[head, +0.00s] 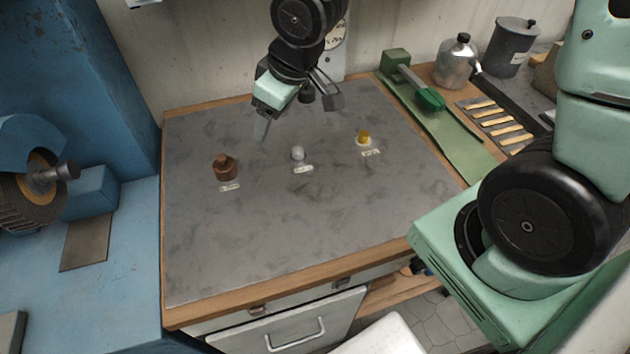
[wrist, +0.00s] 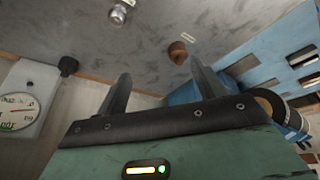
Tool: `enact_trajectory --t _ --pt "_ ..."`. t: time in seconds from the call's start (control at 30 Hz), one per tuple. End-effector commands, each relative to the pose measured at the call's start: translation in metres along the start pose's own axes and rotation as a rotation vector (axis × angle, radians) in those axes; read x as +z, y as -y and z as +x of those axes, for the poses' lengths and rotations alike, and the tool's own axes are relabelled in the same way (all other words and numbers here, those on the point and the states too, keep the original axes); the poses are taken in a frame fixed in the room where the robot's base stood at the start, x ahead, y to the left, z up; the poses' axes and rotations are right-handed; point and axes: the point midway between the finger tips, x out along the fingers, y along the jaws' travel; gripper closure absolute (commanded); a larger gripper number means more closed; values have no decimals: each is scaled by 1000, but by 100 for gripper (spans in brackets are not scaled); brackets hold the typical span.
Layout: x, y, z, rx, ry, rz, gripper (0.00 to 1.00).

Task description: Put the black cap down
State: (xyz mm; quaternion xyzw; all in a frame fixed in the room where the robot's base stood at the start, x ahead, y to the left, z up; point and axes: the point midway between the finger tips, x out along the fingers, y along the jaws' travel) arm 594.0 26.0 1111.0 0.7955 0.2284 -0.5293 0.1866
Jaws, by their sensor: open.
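A small dark knob-like piece, which seems to be the black cap (wrist: 68,65), is at the back edge of the bench beside the dial gauge in the wrist view. In the head view a black round shape (head: 307,95) shows behind my gripper; I cannot tell surely that it is the same piece. My gripper (head: 297,122) hangs over the back of the grey bench top (head: 300,220). In the wrist view my gripper (wrist: 161,70) has its two fingers wide apart with nothing between them, and the dark piece lies outside them, to the left.
A brown cap (head: 225,168), a silver piece (head: 298,153) and a yellow piece (head: 363,137) stand on the bench, each by a small label. A blue machine (head: 95,190) stands left. The front bench is clear.

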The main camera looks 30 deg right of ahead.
Motion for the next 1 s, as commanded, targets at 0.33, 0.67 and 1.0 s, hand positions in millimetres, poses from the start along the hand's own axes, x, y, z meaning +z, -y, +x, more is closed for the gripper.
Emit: enact_trajectory --t 0.33,0.67,1.0 --pt "105 132 -89 -97 306 -57 31" --pt "121 144 -99 -114 349 -59 31" --pt "124 144 -90 -113 347 -59 31"
